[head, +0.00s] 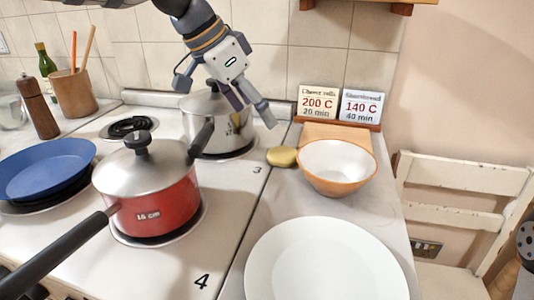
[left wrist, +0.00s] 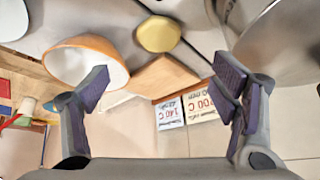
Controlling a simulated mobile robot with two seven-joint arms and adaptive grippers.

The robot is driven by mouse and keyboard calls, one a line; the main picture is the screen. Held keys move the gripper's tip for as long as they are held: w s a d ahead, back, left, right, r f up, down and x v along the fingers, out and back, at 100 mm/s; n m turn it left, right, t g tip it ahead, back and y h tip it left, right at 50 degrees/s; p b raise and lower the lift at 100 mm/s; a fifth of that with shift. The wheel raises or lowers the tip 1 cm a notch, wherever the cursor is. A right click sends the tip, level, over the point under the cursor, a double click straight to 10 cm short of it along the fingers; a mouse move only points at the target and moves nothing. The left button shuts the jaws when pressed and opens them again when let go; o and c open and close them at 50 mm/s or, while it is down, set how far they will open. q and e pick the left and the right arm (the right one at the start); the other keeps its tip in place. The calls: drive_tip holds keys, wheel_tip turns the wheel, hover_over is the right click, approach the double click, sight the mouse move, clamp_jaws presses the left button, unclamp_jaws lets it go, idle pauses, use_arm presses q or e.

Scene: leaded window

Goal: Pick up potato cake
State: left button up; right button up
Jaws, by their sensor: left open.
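The potato cake (head: 282,156), a small round yellow-brown piece, lies on the counter just left of the orange-rimmed bowl, by the front left of a wooden board. It also shows in the left wrist view (left wrist: 159,34), at top middle beyond the fingertips. My left gripper (head: 252,108) is open and empty, above and to the left of the cake, close to the steel pot. In the left wrist view its two fingers (left wrist: 165,85) stand wide apart with nothing between them. My right gripper does not show.
The orange-and-white bowl (head: 336,168) stands close right of the cake, and the steel pot (head: 216,128) to its left on the stove. Two recipe cards (head: 340,104) stand behind. A white plate (head: 325,265) and a red saucepan (head: 155,205) are nearer.

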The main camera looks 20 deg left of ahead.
sight(283, 153)
use_arm(q)
drive_tip(key=b+x, duration=0.1)
drive_tip(key=x, duration=1)
drive_tip(key=shift+s, duration=0.15)
drive_tip(key=shift+w+d+f, duration=0.2)
drive_tip(key=shift+w+f, duration=0.05)
drive_tip(key=shift+f, duration=0.1)
drive_tip(key=shift+r, duration=0.1)
drive_tip(key=c, duration=1.2)
